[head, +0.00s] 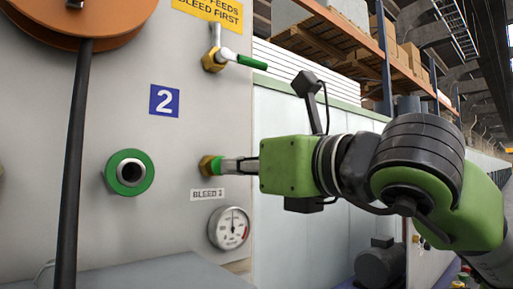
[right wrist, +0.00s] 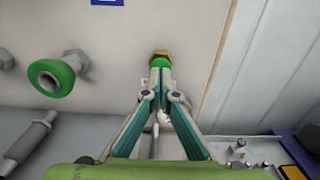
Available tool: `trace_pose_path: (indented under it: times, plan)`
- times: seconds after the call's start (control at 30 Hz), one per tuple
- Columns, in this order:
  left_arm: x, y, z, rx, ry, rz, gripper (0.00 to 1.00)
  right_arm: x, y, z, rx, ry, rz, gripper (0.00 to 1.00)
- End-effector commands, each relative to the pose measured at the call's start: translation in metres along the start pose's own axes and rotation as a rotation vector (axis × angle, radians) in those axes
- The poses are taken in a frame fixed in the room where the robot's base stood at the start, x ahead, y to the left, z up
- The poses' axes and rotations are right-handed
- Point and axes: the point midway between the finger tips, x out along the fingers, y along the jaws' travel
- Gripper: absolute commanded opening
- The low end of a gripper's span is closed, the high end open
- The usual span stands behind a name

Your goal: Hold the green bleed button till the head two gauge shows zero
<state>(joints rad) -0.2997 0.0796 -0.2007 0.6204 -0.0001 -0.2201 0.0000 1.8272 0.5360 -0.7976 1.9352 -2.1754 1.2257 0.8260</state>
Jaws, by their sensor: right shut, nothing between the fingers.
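The green bleed button (head: 215,165) sits in a brass hex collar (head: 205,165) on the grey panel, above a "BLEED" label (head: 207,194) whose number is too small to be sure of. My right gripper (head: 226,165) is shut and empty, its tips at the button's face, seemingly touching it. In the right wrist view the closed fingertips (right wrist: 160,72) meet the green button (right wrist: 160,62) under the brass collar. I cannot tell how far it is pressed. The round white gauge (head: 229,228) is below the label; its dark needle points roughly upward, and its numbers are unreadable. My left gripper is out of view.
A blue "2" sign (head: 164,101) and a green-ringed fitting (head: 130,173) are left of the button. A valve with a green-tipped lever (head: 238,60) is above. A dark bar (head: 75,160) crosses the left side. A grey ledge (head: 150,275) lies below.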

Motion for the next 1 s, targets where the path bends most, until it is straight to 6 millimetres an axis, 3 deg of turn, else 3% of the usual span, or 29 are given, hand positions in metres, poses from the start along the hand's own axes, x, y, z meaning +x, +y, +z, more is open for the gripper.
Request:
trace_pose_path:
  times: [0.13, 0.47, 0.73, 1.0]
  plan:
    - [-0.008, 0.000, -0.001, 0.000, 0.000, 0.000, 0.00, 0.011, 0.000, 0.001, 0.000, 0.001, 0.000, 0.00]
    - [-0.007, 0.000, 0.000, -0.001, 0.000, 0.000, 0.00, 0.013, 0.000, -0.001, 0.000, 0.000, 0.001, 0.00]
    - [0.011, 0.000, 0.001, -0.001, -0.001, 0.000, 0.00, 0.029, 0.001, -0.004, 0.002, 0.000, 0.002, 0.00]
    - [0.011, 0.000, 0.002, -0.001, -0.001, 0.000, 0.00, 0.035, 0.000, 0.000, -0.001, 0.000, 0.000, 0.00]
